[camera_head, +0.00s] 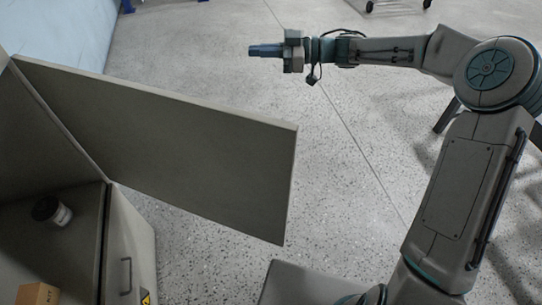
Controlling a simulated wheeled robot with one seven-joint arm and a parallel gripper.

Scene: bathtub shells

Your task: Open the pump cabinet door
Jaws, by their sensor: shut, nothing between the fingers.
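The pump cabinet (139,232) stands at the lower left. A large grey door panel (185,145) stands swung out from it, reaching toward the middle of the picture, so the dark inside shows. Another front panel (115,277) with a bar handle (126,276) and a yellow warning label (146,298) is lower down, its lower part cut off by the picture edge. My gripper (252,50) points left at the top middle, beyond the open panel and apart from it. Its fingers are together and hold nothing.
A dark can with a pale label (52,212) and a cardboard box (38,293) are inside the cabinet. A pale blue wall (60,35) is at the upper left. A wheeled cart (397,5) is at the top right. Speckled floor (345,180) is clear right of the panel.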

